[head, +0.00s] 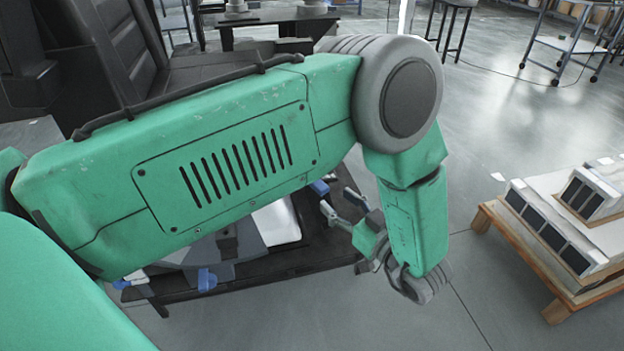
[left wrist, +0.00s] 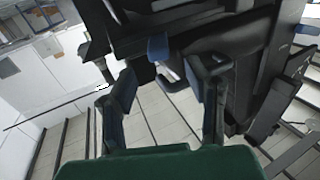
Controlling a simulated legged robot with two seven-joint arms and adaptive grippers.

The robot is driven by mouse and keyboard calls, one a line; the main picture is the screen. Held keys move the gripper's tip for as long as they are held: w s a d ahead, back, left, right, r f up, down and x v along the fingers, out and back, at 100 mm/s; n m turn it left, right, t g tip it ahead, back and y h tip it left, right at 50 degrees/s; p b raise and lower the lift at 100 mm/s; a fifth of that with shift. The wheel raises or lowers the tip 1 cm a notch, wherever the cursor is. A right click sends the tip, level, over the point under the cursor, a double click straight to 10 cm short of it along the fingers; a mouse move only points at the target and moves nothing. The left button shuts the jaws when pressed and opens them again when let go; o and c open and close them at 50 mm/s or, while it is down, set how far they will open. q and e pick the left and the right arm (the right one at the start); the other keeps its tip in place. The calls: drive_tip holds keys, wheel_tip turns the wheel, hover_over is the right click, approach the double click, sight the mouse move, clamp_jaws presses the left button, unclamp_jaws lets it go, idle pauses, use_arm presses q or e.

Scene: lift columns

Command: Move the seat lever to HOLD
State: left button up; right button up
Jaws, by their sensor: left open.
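A blue-ended lever (head: 319,187) shows beside the dark seat frame in the head view. I take it for the seat lever. In the left wrist view a blue handle (left wrist: 158,46) lies just beyond and between my fingertips, apart from both. My left gripper (head: 338,201) is open and empty close to the blue end; in the left wrist view its two fingers (left wrist: 166,76) are spread apart. No HOLD mark is readable. My green left arm hides much of the seat. My right gripper is not in view.
A dark seat (head: 205,75) stands behind my arm, on a low black platform (head: 280,265). Another blue part (head: 206,280) shows at the platform's front. A wooden pallet (head: 482,218) with white blocks stands at the right. The grey floor between is clear.

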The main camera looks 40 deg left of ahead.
sight(312, 177)
use_arm(q)
drive_tip(key=b+x, duration=0.1)
drive_tip(key=x, duration=0.7)
drive_tip(key=shift+w+a, duration=0.2)
drive_tip(key=shift+w, duration=0.05)
drive_tip(key=shift+w+a+b, duration=0.1)
drive_tip(key=shift+a+b, duration=0.2)
drive_tip(key=shift+a, duration=0.2)
drive_tip(key=shift+a+f, duration=0.1)
drive_tip(key=shift+a, duration=0.1)
drive_tip(key=shift+d, duration=0.1)
clamp_jaws()
